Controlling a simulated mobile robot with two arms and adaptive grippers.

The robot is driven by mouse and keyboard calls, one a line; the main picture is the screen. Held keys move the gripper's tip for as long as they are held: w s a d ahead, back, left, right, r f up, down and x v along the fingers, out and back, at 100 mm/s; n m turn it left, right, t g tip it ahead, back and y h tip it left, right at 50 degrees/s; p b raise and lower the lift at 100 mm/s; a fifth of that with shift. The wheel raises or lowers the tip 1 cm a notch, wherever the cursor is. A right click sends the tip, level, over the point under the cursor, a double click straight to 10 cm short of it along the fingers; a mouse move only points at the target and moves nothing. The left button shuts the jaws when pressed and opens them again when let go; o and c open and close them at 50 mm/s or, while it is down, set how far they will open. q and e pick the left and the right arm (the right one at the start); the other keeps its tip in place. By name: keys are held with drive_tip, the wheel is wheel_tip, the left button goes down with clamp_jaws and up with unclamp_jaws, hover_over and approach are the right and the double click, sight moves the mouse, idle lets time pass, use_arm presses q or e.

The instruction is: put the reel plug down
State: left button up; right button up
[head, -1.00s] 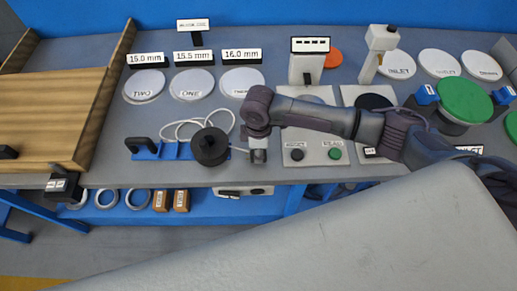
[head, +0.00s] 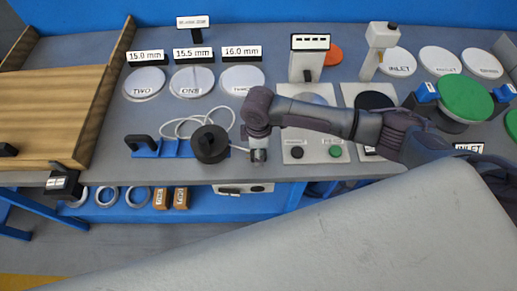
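A black round reel (head: 209,144) sits on a blue base (head: 170,149) near the table's front edge. A white cable (head: 184,124) loops behind it. A thin light-coloured lead runs from the reel's right side toward my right gripper (head: 258,157). That gripper points down at the front edge, just right of the reel. Its fingers are small and seen from above, so I cannot make out a plug between them or whether they are shut. My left gripper is not in view.
Label plates and white discs (head: 192,81) stand behind the reel. A grey panel with two buttons (head: 312,151) is close to the right of my gripper. A wooden tray (head: 50,105) is at left. A blue shelf (head: 110,210) with rings and small boxes lies below.

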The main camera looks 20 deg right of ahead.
drive_tip(key=shift+r, duration=0.55)
wheel_tip(320, 180, up, 12)
drive_tip(key=b, duration=0.1)
drive_tip(key=shift+b, duration=0.3)
